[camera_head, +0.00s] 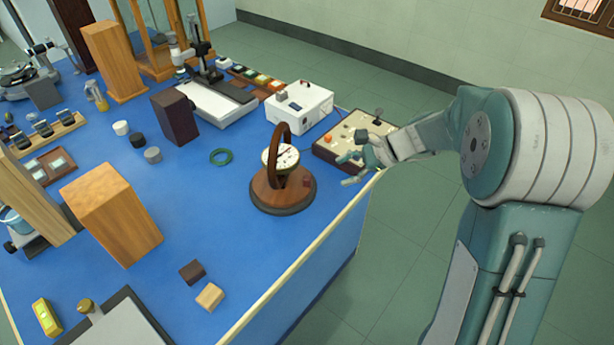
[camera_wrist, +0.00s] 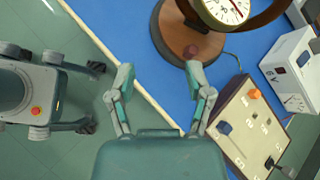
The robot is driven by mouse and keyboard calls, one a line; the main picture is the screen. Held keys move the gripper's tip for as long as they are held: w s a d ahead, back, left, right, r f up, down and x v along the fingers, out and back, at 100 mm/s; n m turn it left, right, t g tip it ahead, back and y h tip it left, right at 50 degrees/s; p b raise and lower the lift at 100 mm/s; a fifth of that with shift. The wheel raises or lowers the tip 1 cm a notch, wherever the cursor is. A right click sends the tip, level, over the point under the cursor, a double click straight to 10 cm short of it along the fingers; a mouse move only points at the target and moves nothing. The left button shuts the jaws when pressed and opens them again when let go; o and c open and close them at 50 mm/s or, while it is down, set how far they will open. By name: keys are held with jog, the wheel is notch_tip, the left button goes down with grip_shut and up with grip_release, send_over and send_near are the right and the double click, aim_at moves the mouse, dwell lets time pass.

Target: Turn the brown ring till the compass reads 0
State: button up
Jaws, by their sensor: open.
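The instrument has a round wooden base (camera_head: 284,196) near the table's right edge, with an upright brown ring (camera_head: 272,143) and a white compass dial (camera_head: 277,160) inside it. In the wrist view the base (camera_wrist: 172,38), part of the brown ring (camera_wrist: 262,20) and part of the dial (camera_wrist: 222,10) show at the top. A red needle mark shows on the dial, but its reading is too small to tell. My gripper (camera_head: 349,169) is open and empty, to the right of the base and apart from the ring. Its spread fingers (camera_wrist: 160,73) also show in the wrist view.
A beige control box (camera_head: 345,140) with knobs stands just behind my gripper, and a white meter box (camera_head: 300,106) behind that. A green ring (camera_head: 221,156) lies left of the instrument. Two small blocks (camera_head: 200,283) lie in front. Blue table top is clear around the base's left and front.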

aim_at(307, 177)
jog(key=w+f+m+t+y, duration=0.1)
jog(key=w+f+m+y, duration=0.2)
jog(key=w+f+m, duration=0.45)
jog(key=shift+n, duration=0.95)
jog(key=x, duration=0.3)
jog(key=f+x, duration=0.1)
jog(key=x, duration=0.6)
jog(key=shift+w+f, duration=0.25)
jog(key=shift+f, duration=0.1)
grip_shut()
